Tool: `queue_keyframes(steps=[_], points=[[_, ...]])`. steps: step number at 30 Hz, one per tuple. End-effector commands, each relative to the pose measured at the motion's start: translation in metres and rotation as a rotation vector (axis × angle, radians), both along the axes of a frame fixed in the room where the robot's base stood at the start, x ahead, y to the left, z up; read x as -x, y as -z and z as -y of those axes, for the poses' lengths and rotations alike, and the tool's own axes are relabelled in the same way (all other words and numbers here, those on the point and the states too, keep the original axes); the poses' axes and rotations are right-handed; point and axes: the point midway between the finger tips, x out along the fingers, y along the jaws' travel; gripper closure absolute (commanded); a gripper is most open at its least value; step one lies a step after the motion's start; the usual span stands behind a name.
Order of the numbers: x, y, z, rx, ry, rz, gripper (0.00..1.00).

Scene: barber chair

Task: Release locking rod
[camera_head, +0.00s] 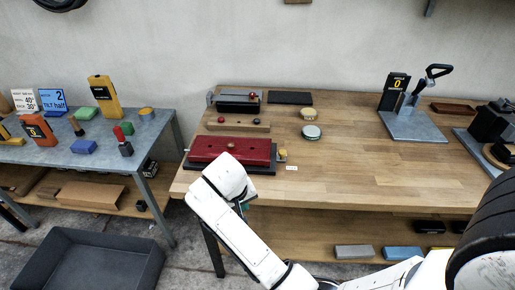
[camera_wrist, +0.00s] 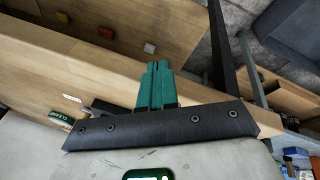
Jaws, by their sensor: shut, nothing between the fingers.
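I cannot tell for sure which part is the locking rod. My gripper's green fingers (camera_wrist: 157,85) are shut and empty in the wrist view, beside the bench's front edge. In the head view my white arm hides most of the gripper; only a bit of teal shows, in front of the bench edge and below the red block.
A metal fixture with a red knob (camera_head: 252,97) stands behind the red block. Round tins (camera_head: 311,132) lie to its right. A lever stand (camera_head: 410,110) is at the back right. A side table (camera_head: 90,150) and a dark bin (camera_head: 90,262) are left. The bench middle is clear.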

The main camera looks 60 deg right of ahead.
Motion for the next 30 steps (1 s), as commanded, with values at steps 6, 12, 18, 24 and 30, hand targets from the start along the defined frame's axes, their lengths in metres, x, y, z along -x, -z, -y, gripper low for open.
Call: queue_keyframes(steps=[6,12,18,24,30], points=[[-0.006,-0.013,0.018,0.027,0.051,-0.002,1.0],[-0.014,-0.03,0.039,0.062,0.112,-0.004,1.0],[-0.022,-0.06,0.075,0.125,0.211,-0.007,1.0],[-0.025,-0.104,0.127,0.217,0.354,-0.013,1.0],[-0.023,-0.129,0.155,0.274,0.436,-0.018,1.0]])
